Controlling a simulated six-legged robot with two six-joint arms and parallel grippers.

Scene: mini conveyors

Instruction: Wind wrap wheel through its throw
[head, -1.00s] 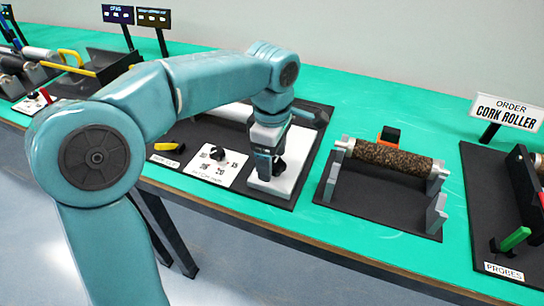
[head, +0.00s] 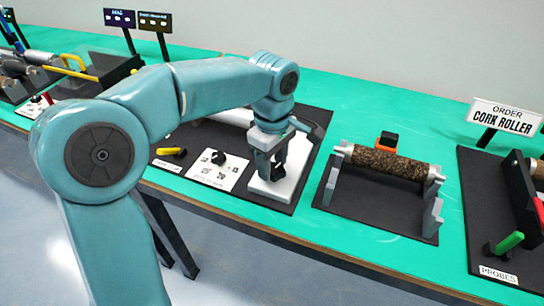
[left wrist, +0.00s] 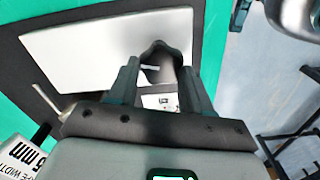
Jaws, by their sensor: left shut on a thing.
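A dark lobed knob, apparently the wrap wheel (left wrist: 160,52), stands on a white block (head: 292,188). The block also shows as a pale plate in the left wrist view (left wrist: 105,45). My left gripper (head: 270,172) reaches down over the block. In the left wrist view its two fingers (left wrist: 158,80) stand on either side of the knob and are shut on it. In the head view the gripper largely covers the knob. My right gripper is in neither view.
A white card with a small black knob (head: 220,170) and a yellow-handled item (head: 172,151) lie left of the block. A cork roller (head: 388,162) rests on grey supports to the right. Green tabletop is clear between the stations.

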